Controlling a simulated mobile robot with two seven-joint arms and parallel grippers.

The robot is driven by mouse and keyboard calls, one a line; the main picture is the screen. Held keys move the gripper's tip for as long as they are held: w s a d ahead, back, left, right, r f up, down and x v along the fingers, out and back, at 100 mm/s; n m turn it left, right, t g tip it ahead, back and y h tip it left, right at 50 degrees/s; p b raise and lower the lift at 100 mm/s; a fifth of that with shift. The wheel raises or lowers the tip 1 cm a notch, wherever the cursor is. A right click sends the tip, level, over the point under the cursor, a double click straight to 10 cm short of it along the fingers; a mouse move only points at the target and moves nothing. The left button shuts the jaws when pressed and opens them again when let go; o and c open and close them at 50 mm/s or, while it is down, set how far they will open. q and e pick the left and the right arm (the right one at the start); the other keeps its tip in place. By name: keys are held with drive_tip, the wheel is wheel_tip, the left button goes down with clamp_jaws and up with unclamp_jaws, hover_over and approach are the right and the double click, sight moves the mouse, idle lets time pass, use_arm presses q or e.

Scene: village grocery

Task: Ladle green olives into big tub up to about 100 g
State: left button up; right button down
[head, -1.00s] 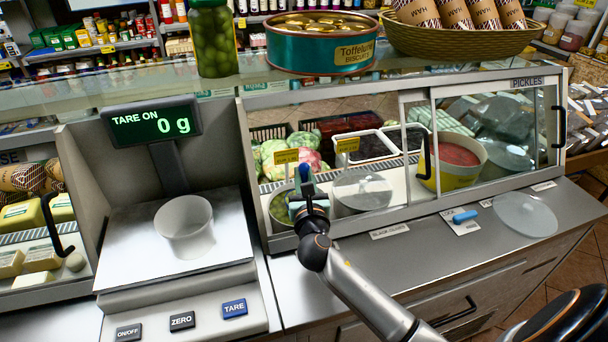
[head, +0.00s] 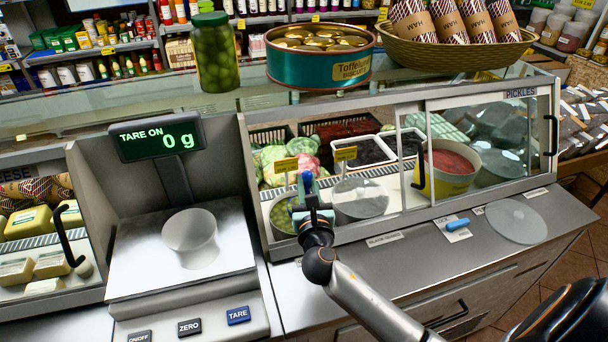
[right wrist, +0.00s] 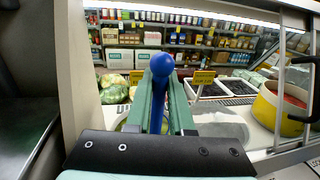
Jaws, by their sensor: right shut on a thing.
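The big tub (head: 190,240), white and translucent, stands upright on the scale plate (head: 135,272); I see no olives in it. The scale display (head: 160,138) reads "TARE ON 0 g". The bowl of green olives (head: 281,217) is at the left end of the pickles case, partly hidden by my arm. My right gripper (head: 308,208) is over this bowl's right side, shut on the ladle's blue handle (right wrist: 162,68). The ladle's knobbed top sticks up between the fingers in the right wrist view; its scoop is hidden. My left gripper is out of view.
A metal lid or bowl (head: 360,198) is right of the olives. The case's sliding glass (head: 485,140) covers its right side. A round clear lid (head: 516,221) and a small blue item (head: 457,224) lie on the counter (head: 400,272). An olive jar (head: 215,55) stands on top.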

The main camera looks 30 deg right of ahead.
drive_tip(key=s+a+r, duration=0.1)
drive_tip(key=s, duration=0.5)
drive_tip(key=s+a+r, duration=0.1)
drive_tip(key=s+a, duration=0.1)
drive_tip(key=s, duration=0.3)
drive_tip(key=shift+s+r+p, duration=0.25)
drive_tip(key=shift+s+p, duration=0.05)
drive_tip(key=shift+s, duration=0.1)
